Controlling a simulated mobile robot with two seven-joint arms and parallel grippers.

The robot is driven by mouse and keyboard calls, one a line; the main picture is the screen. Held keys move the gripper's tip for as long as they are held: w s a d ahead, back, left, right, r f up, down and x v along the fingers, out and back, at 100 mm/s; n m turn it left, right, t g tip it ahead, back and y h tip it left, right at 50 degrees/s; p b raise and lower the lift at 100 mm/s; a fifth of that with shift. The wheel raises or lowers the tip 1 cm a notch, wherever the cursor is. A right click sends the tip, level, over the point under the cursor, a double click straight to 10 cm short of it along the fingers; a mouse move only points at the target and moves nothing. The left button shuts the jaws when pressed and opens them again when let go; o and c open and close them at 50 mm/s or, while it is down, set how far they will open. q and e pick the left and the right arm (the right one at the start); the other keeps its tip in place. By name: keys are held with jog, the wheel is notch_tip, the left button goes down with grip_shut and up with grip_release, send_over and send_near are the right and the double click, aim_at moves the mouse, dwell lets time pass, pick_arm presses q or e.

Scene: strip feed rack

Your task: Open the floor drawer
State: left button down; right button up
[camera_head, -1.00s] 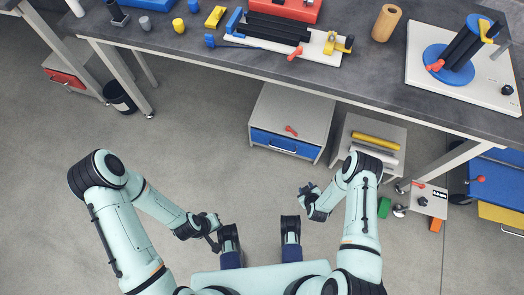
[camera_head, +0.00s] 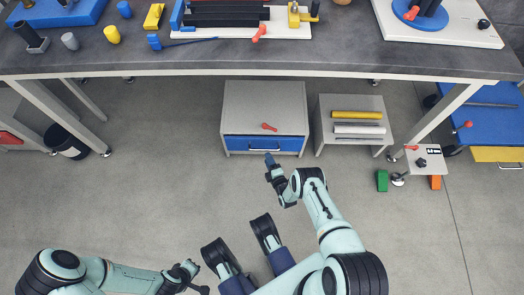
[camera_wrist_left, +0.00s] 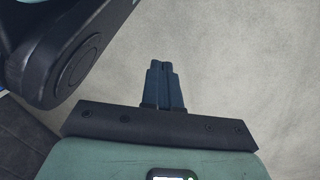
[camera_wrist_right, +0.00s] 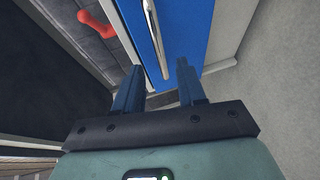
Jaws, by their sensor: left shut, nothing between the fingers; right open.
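The floor drawer (camera_head: 240,143) is the blue front low in a grey cabinet (camera_head: 265,100) under the bench. It looks shut. Its pale bar handle (camera_head: 266,150) runs across the front. My right gripper (camera_head: 269,158) is open just in front of the handle. In the right wrist view, the handle (camera_wrist_right: 157,35) lies ahead of the right gripper (camera_wrist_right: 160,72), its near end lined up between the two fingertips. I cannot tell whether the fingers reach around it. My left gripper (camera_head: 203,289) is low in the head view, shut and empty; its fingers (camera_wrist_left: 165,65) touch over bare floor.
A red toggle (camera_head: 269,127) lies on the cabinet top. A grey stand with yellow and white rolls (camera_head: 357,128) is just right of it. The bench edge (camera_head: 150,74) overhangs behind. A black bin (camera_head: 66,141) stands left. The floor in front is clear.

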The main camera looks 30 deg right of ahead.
aim_at(263, 150)
pick_arm(q)
jog(key=s+f+g+b, duration=0.2)
jog(key=s+f+b, duration=0.1)
jog(key=s, duration=0.4)
jog(key=shift+a+f, duration=0.4)
jog(key=shift+f, duration=0.05)
pick_arm(e)
jog(key=shift+x, duration=3.5)
jog(key=shift+a, duration=0.1)
pick_arm(q)
jog(key=shift+w, duration=0.15)
pick_arm(e)
grip_shut()
